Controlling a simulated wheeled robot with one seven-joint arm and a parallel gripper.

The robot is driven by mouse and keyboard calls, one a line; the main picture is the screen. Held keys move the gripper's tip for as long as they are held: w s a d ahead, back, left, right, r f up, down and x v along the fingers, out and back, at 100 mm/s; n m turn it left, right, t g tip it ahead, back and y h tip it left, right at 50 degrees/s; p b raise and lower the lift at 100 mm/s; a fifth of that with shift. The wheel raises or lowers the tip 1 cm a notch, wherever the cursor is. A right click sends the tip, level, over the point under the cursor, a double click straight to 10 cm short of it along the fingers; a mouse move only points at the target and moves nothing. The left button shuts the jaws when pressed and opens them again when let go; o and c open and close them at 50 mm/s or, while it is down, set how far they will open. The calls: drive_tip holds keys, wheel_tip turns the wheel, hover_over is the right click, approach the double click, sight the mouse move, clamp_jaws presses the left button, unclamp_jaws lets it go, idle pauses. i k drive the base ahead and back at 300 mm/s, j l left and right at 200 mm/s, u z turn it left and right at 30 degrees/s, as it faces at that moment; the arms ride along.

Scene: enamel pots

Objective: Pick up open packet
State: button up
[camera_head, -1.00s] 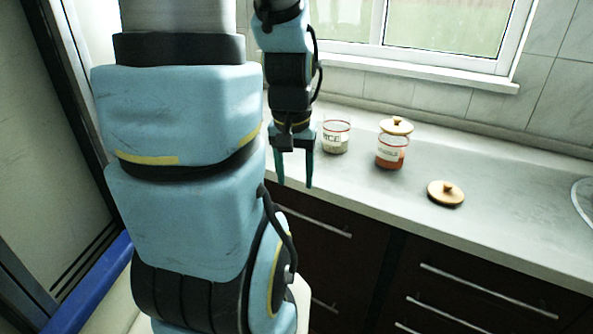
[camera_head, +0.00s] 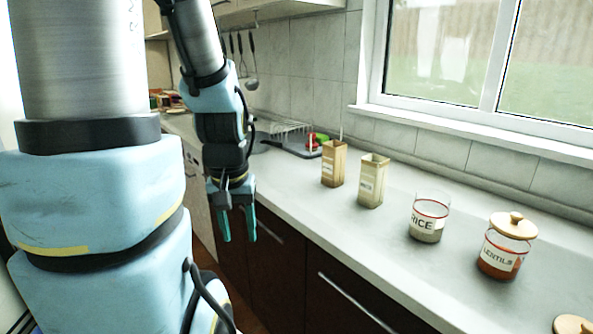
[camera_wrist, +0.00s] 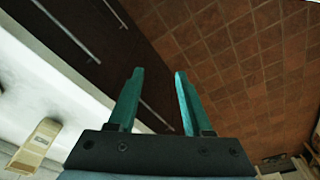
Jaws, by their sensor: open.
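Two open-topped packets stand upright on the counter in the head view. One is a brown packet (camera_head: 334,163) and the other, to its right and nearer, is a pale tan packet (camera_head: 372,181). My gripper (camera_head: 238,240) is open and empty, pointing down in front of the counter's edge, left of both packets and apart from them. In the wrist view the green fingers (camera_wrist: 156,76) are spread over the floor and cabinet fronts. A pale packet (camera_wrist: 38,142) shows at the lower left there.
On the counter (camera_head: 300,199), an open glass rice jar (camera_head: 428,220) and a lidded lentils jar (camera_head: 507,248) stand to the right. A wooden lid (camera_head: 573,326) lies at the lower right. A dish rack (camera_head: 291,138) stands behind, left of the packets. Dark cabinets (camera_head: 279,262) drop below the edge.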

sight(374, 168)
drive_tip(key=k+l+u, duration=0.15)
drive_tip(key=u, duration=0.25)
drive_tip(key=k+l+u, duration=0.25)
drive_tip(key=u, duration=0.2)
drive_tip(key=k+l+u, duration=0.2)
drive_tip(key=u, duration=0.2)
drive_tip(key=k, duration=0.2)
